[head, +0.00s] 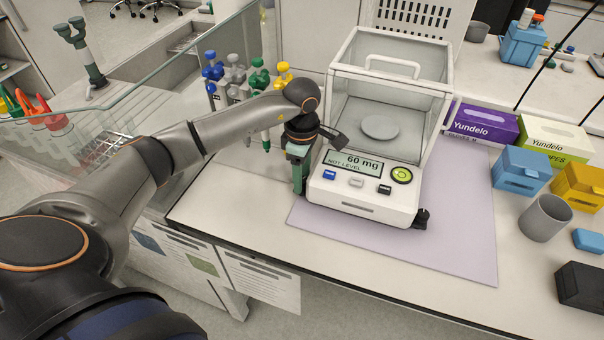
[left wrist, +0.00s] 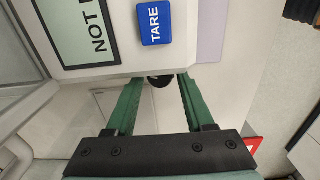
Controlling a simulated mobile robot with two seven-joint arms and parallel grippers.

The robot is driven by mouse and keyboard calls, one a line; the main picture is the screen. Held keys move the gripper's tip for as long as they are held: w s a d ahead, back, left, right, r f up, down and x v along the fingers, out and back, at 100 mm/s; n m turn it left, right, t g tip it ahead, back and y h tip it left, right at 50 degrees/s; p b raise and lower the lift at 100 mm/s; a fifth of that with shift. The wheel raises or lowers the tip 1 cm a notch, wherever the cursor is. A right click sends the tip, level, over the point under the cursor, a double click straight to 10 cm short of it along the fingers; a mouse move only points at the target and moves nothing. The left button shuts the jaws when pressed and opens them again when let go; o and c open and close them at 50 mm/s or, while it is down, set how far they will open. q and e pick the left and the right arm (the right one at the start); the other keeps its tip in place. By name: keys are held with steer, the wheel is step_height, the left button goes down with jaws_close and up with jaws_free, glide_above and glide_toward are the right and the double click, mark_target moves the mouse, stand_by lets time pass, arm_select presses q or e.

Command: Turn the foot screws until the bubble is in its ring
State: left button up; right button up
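The white balance (head: 362,190) stands on the bench with a glass draft shield and a round pan. Its display (head: 352,164) reads "60 mg NOT LEVEL". The round bubble level (head: 401,175) is at its front right; the bubble's exact place in the ring is too small to tell. The right foot screw (head: 421,217) is black and free. My left gripper (head: 299,189) points down at the front left corner. In the left wrist view its green fingers are open, with the black left foot screw (left wrist: 161,81) between their tips and gaps on both sides. My right gripper is not in view.
A lilac mat (head: 460,245) lies under the balance. A pipette stand (head: 240,80) is close behind my left arm. Glove boxes (head: 483,124), a grey cup (head: 545,217) and coloured boxes (head: 523,170) stand on the right. The bench front is mostly clear.

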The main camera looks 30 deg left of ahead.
arm_select(q)
jaws_close()
steer(key=shift+m+b, duration=0.3)
steer(key=shift+b, duration=0.1)
steer(key=shift+m, duration=0.4)
steer(key=shift+r, duration=0.1)
steer(key=shift+o, duration=1.5)
jaws_free()
step_height(320, 180, up, 12)
steer(key=b, duration=0.1)
steer(key=shift+r, duration=0.25)
